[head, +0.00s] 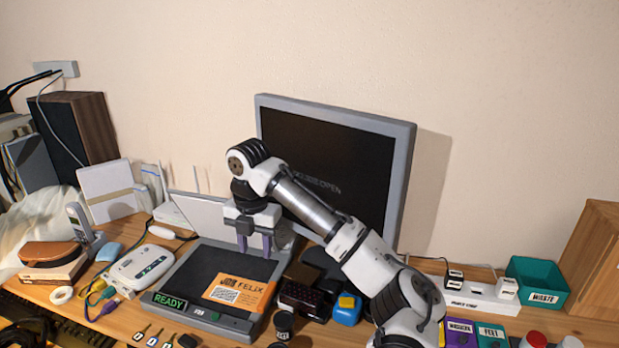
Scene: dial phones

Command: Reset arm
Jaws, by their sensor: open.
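My gripper (255,242) points down above the back right part of a dark flat device (195,268) with a green "READY" label on its front. The fingers are apart and nothing shows between them. An orange card (238,291) marked "JOB FELIX" lies on the device in front of my gripper. My arm reaches in from the lower right and crosses in front of a monitor (340,150). The arm hides part of the screen and of the table behind it.
A teal "WASTE" bin (538,284) and a white power strip (478,296) are at the right. A white router (142,267), a cordless phone (80,224) and a tape roll (62,295) crowd the left. A blue-and-yellow object (347,309) sits close beside my arm.

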